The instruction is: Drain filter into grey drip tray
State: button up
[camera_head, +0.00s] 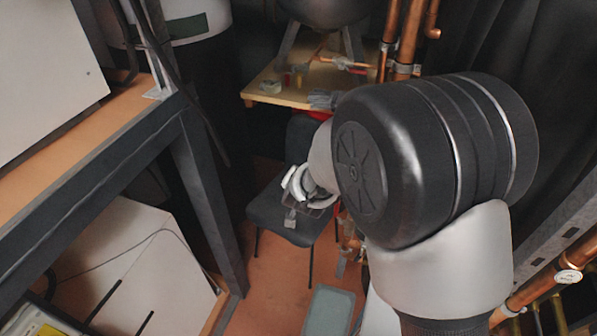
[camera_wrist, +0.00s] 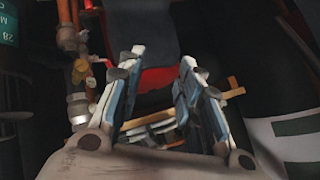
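The grey drip tray (camera_head: 330,311) lies on the reddish floor at the bottom middle of the head view, below my arm. My gripper (camera_head: 303,207) hangs in front of the dark chair, well above the floor and up-left of the tray. In the wrist view its two fingers (camera_wrist: 163,60) stand apart with nothing clearly held between them. Copper pipework with fittings and a valve (camera_wrist: 80,72) runs down the left of the wrist view. Pipe fittings also show below my arm (camera_head: 350,238). I cannot tell which part is the filter.
A dark chair (camera_head: 277,213) stands behind my gripper. A wooden table (camera_head: 265,97) with small items is at the back. A steel-framed bench (camera_head: 190,160) fills the left. Copper pipes (camera_head: 555,287) run at the right. Some floor (camera_head: 270,290) left of the tray is bare.

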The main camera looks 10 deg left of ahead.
jog(key=shift+n+g, duration=0.3)
jog(key=shift+n, duration=0.1)
jog(key=shift+s+d+r, duration=0.2)
jog(key=shift+r, duration=0.45)
jog(key=shift+s+d+r, duration=0.15)
jog(key=shift+s+r, duration=0.1)
jog(key=shift+r, duration=0.4)
jog(key=shift+s+d+r, duration=0.2)
jog(key=shift+r, duration=0.45)
jog(key=m+t+h+p, duration=0.2)
jog(key=m+t+h, duration=0.1)
jog(key=t+h, duration=0.5)
send_near(356, 261)
jog(key=b+x, duration=0.4)
jog(key=x, duration=0.6)
jog(key=shift+w+d+r, duration=0.1)
jog(key=shift+w, duration=0.3)
jog(key=shift+c, duration=0.3)
grip_shut()
